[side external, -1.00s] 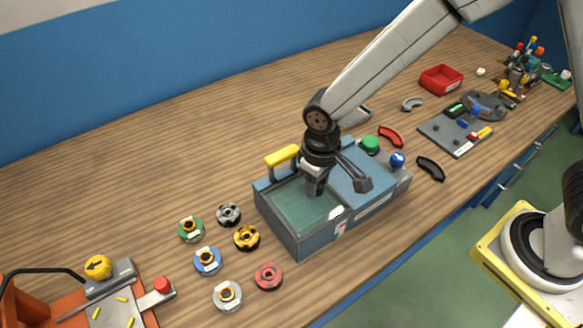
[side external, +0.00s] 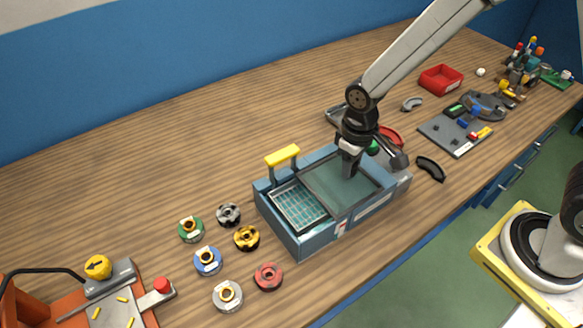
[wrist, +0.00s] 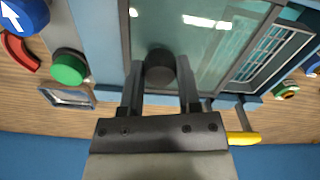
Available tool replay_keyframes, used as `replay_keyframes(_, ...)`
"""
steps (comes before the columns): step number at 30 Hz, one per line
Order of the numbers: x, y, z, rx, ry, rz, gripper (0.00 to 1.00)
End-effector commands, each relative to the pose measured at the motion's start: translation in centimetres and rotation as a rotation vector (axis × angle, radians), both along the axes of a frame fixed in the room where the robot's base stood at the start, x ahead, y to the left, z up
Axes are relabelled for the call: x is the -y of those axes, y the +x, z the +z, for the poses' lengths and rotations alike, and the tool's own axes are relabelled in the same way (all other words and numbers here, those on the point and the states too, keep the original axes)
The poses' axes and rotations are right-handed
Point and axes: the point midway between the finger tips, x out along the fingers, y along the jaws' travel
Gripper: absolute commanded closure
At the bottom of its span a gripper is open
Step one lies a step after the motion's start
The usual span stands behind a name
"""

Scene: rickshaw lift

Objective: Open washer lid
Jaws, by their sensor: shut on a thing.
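The washer (side external: 300,246) is a blue-grey box on the wooden bench with a yellow handle (side external: 282,155) at its back left. Its lid (side external: 326,184) is a dark-framed, see-through panel that lies over the right part of the box. The left part is uncovered and shows a basket with a grid (side external: 299,206). My gripper (side external: 350,172) is above the lid, pointing down. In the wrist view, my gripper (wrist: 160,80) is shut on a round black knob (wrist: 160,66) on the lid (wrist: 205,45).
Several coloured ring parts (side external: 246,238) lie left of the washer. A green button (wrist: 68,68) and a blue knob are on or near its right end. A black curved part (side external: 431,168) and a grey board (side external: 455,133) lie to the right. A red tray (side external: 441,79) stands farther back.

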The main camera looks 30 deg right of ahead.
Motion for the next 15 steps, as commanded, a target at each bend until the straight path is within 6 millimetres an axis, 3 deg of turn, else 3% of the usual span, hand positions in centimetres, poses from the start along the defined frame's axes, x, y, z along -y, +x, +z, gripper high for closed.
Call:
replay_keyframes(6, 3.2, 0.2, 0.1, 0.005, 0.0, -0.005, 1.0)
replay_keyframes(15, 4.4, 0.1, 0.1, 0.007, 0.0, 0.0, 1.0)
